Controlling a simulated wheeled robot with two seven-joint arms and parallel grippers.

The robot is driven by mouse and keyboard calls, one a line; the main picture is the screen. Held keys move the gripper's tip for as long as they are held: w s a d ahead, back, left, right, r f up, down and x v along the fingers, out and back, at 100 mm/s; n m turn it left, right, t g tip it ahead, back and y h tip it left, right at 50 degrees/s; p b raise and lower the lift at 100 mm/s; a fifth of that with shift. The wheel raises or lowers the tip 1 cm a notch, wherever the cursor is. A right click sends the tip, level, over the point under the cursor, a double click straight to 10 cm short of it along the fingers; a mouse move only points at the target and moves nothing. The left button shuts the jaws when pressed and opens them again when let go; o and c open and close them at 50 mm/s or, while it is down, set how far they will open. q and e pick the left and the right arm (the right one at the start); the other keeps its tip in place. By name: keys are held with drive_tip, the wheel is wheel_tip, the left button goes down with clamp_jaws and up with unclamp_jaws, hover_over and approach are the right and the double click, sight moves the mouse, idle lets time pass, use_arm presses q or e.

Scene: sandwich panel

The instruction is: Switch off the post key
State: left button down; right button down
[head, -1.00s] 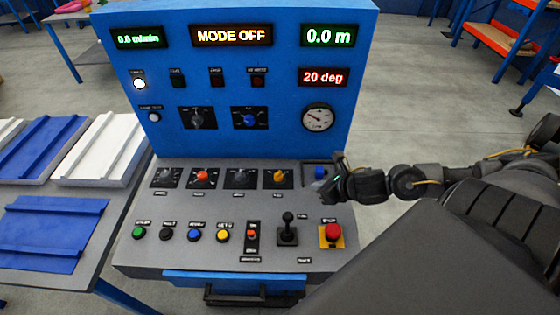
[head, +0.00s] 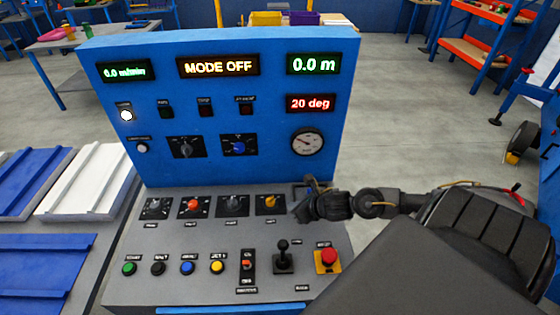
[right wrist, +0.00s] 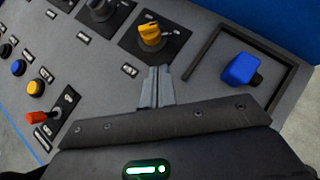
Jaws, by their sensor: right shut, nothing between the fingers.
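Several rotary switches sit in a row on the sloped console (head: 130,290): grey ones, a red one (head: 194,205) and a yellow one (head: 270,202). The yellow knob also shows in the right wrist view (right wrist: 150,34). A blue knob or key (right wrist: 241,69) sits in a black-framed square to its right; my gripper hides it in the head view. My right gripper (head: 298,210) is shut and empty. Its fingertips (right wrist: 157,75) point toward the yellow knob, apparently apart from it. My left gripper is not in view.
Below the row are several push buttons, a small red-orange switch (head: 247,265), a black joystick (head: 283,258) and a red emergency button (head: 328,258). The upright blue panel (head: 270,130) shows MODE OFF. Panels lie on a table at the left.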

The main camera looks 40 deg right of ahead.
sight(274, 200)
drive_tip(key=x, duration=0.3)
drive_tip(key=shift+w+a+f+p, duration=0.1)
drive_tip(key=shift+w+f+p, duration=0.05)
drive_tip(key=shift+w+p, duration=0.15)
drive_tip(key=w+p, duration=0.1)
drive_tip(key=w, duration=0.1)
drive_tip(key=shift+w+a, duration=0.15)
drive_tip(key=shift+w, duration=0.1)
drive_tip(key=shift+w+p, duration=0.35)
drive_tip(key=shift+w, duration=0.3)
